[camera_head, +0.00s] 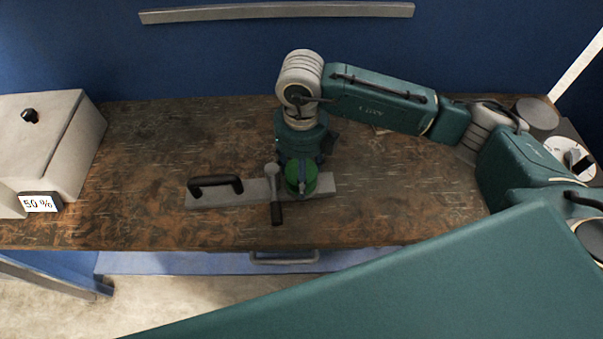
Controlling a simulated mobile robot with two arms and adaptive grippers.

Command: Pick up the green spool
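The green spool (307,187) sits on a flat grey plate (322,185) in the middle of the workbench. My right arm comes in from the right and reaches over the bench. Its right gripper (299,168) points down, directly over the spool, with its dark fingers at the spool's upper part. The gripper covers part of the spool. I cannot tell whether the fingers touch it or are closed on it. My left gripper is out of view.
A crank lever (272,183) with a dark grip stands just left of the spool. A black handle (215,185) is on the plate's left end. A pale box (45,140) and a "50 %" sign (40,202) are at left. The workbench (140,160) has clear room between.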

